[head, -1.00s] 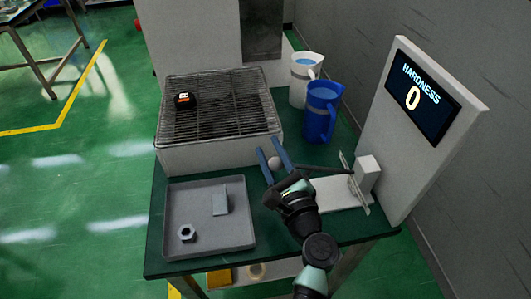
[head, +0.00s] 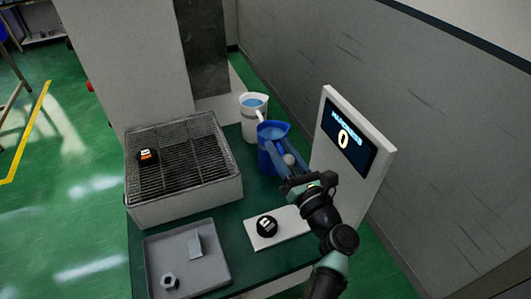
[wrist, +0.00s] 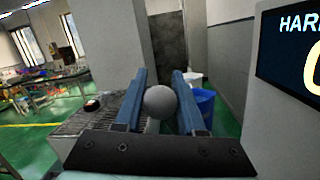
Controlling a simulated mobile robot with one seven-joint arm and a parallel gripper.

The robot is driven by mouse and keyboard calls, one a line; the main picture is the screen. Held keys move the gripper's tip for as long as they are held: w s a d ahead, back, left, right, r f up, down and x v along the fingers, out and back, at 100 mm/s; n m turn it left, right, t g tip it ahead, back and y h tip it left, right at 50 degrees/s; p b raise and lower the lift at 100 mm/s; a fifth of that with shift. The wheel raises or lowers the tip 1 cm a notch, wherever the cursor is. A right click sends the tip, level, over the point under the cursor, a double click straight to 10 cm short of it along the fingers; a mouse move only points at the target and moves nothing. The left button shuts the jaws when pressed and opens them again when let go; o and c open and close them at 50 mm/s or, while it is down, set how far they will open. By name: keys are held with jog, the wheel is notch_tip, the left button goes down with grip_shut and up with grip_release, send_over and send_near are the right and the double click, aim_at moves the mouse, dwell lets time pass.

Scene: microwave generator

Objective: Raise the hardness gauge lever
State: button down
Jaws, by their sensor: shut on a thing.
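The hardness gauge (head: 345,150) is a pale upright panel with a dark screen (head: 345,138) reading HARDNESS 0. Its lever ends in a grey ball knob (head: 289,160), which also shows between the blue fingers in the wrist view (wrist: 160,102). My gripper (head: 281,153) is shut on this knob, with a finger on each side. The knob is held above the gauge's white base plate (head: 290,223). The lever's rod is mostly hidden behind my gripper and wrist. A black round piece with a white mark (head: 267,226) sits on the base plate.
A blue jug (head: 270,133) stands close behind my gripper, with a white jug (head: 250,122) beyond it. A wire rack (head: 185,165) bears a black and orange piece (head: 147,156). A grey tray (head: 215,275) holds a nut (head: 169,281) and a block (head: 196,246).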

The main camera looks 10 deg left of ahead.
jog(key=shift+w+d+r+m, duration=0.2)
jog(key=shift+w+d+m, duration=0.2)
jog(key=shift+d, duration=0.1)
jog(key=shift+w+d+r+m, duration=0.25)
jog(key=shift+d+m, duration=0.15)
jog(key=shift+d, duration=0.1)
jog(key=c, duration=0.5)
grip_release()
jog(key=shift+f, duration=0.1)
jog(key=b+v, duration=0.1)
jog(key=v, duration=1.2)
jog(key=shift+a, duration=0.15)
